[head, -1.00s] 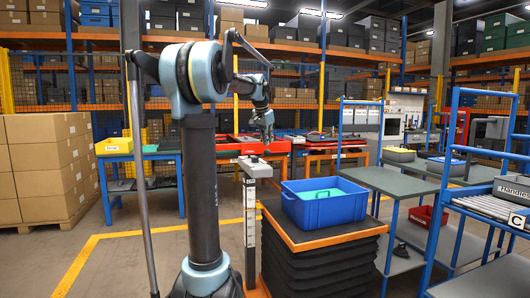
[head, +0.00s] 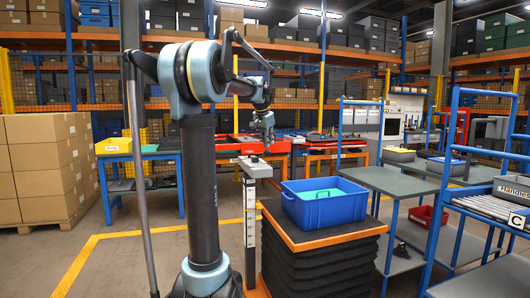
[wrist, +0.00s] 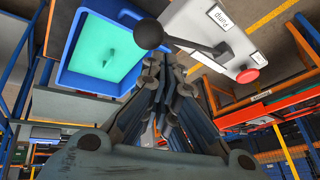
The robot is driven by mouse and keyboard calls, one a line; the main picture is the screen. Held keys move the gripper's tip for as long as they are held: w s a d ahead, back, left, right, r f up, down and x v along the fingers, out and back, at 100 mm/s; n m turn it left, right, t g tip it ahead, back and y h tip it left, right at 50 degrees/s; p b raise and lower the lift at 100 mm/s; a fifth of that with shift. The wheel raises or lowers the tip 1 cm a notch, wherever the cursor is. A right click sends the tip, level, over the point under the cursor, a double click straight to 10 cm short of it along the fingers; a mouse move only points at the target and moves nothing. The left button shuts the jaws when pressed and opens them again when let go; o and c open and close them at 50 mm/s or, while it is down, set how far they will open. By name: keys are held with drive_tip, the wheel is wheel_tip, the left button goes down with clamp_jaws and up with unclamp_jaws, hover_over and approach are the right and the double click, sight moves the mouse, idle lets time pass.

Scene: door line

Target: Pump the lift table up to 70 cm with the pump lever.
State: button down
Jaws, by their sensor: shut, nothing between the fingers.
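The lift table (head: 345,236) has an orange-edged dark top over black bellows. A blue bin (head: 325,208) with a turquoise content stands on it. A grey pump post (head: 254,168) with a marked scale strip stands at its left. In the wrist view, the pump lever (wrist: 190,43) is a dark rod with a round black knob (wrist: 149,34), reaching from the grey housing (wrist: 212,35) labelled "Pump" toward the bin. My gripper (head: 264,144) is above the post. In the wrist view my gripper (wrist: 165,64) is shut and empty, its fingertips close below the knob; contact is unclear.
A red button (wrist: 247,75) sits on the housing. Grey-topped tables (head: 390,181) and a blue-framed roller rack (head: 485,205) stand to the right. Stacked cartons (head: 40,160) are at left. The floor (head: 120,265) at front left is clear.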

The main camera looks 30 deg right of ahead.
sight(269, 150)
drive_tip(key=shift+s+a+f, duration=0.1)
drive_tip(key=shift+s+f, duration=0.25)
drive_tip(key=shift+f, duration=0.6)
drive_tip(key=shift+s+a+f, duration=0.1)
drive_tip(key=shift+s+f, duration=0.2)
drive_tip(key=shift+f, duration=0.6)
drive_tip(key=shift+s+a+f, duration=0.1)
drive_tip(key=shift+s+f, duration=0.25)
drive_tip(key=shift+f, duration=0.6)
idle(3.6)
idle(0.5)
drive_tip(key=shift+w+d+r, duration=0.1)
drive_tip(key=shift+w+r, duration=0.3)
drive_tip(key=shift+r, duration=0.7)
drive_tip(key=shift+w+d+r, duration=0.15)
drive_tip(key=shift+w+r, duration=0.3)
drive_tip(key=shift+r, duration=0.7)
drive_tip(key=shift+w+d+r, duration=0.1)
drive_tip(key=shift+w+r, duration=0.3)
drive_tip(key=shift+r, duration=0.7)
